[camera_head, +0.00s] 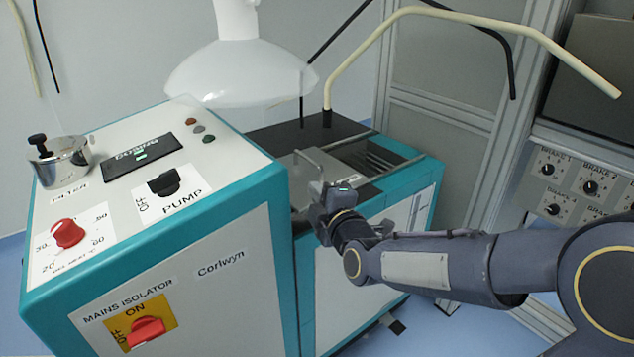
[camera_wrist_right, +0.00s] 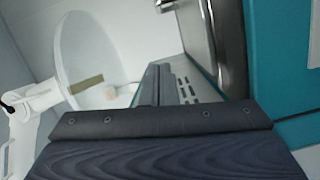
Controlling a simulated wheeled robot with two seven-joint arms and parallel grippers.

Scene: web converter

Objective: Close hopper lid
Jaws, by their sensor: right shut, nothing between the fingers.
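A flat grey metal plate (camera_head: 300,172) with a raised bar handle (camera_head: 309,156) lies on top of the teal-and-white machine; it looks like the hopper lid. Beside it on the right is an opening with dark slats (camera_head: 378,158). My right gripper (camera_head: 328,190) is low over the plate's near side, close to the handle; its fingers are largely hidden there by its own body. In the right wrist view its fingers (camera_wrist_right: 165,84) are together and empty, with a metal edge (camera_wrist_right: 200,45) beyond them. I cannot tell whether they touch the plate. My left gripper is not in view.
A control cabinet (camera_head: 200,255) with knobs and a filter pot (camera_head: 60,163) stands to the left. A white dome (camera_head: 240,72) hangs above. A bent cream tube (camera_head: 440,14) arches over the back.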

